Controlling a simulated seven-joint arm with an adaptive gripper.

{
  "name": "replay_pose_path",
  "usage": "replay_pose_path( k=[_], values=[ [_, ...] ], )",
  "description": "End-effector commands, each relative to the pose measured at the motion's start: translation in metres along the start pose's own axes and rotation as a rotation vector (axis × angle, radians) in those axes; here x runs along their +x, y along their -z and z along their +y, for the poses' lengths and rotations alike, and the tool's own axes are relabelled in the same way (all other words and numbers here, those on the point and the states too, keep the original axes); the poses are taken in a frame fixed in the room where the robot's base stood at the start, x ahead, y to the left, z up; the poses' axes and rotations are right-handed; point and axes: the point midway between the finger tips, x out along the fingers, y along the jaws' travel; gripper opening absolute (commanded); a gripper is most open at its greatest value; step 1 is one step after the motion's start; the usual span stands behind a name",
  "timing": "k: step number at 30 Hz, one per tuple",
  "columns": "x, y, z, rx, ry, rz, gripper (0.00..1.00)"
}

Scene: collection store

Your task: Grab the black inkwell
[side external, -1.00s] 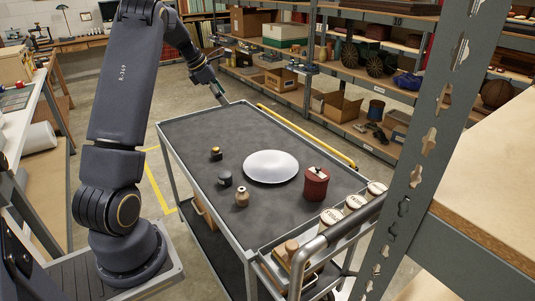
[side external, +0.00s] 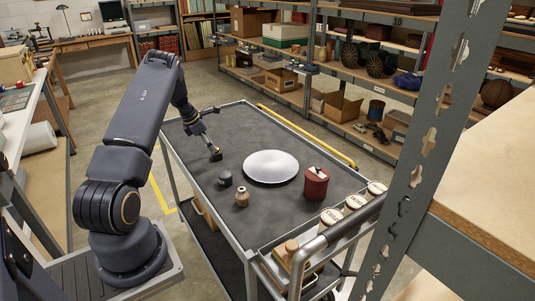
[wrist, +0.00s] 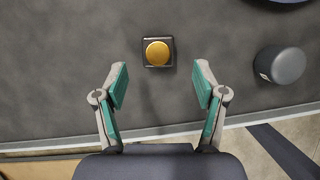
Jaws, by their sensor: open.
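The black inkwell (wrist: 147,61), a small square black body with a round brass-coloured cap, stands upright on the grey cart top. In the wrist view it lies just beyond my fingertips, centred between them. My gripper (wrist: 160,86) is open and empty, one finger to each side of the line to the inkwell. In the side external view my gripper (side external: 211,147) is right at the inkwell (side external: 216,157) and partly covers it. I cannot tell from there whether they touch.
A dark round jar (wrist: 284,66) stands to the right of the inkwell. A tray with white-lidded jars (side external: 355,202) is at the near end. The far cart top is clear.

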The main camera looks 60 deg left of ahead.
Motion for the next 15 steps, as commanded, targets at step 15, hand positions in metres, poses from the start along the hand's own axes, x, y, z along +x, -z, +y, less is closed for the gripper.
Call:
replay_pose_path(
  k=[15],
  values=[
    [0.051, -0.003, 0.002, 0.000, 0.000, -0.001, 0.71]
  ],
)
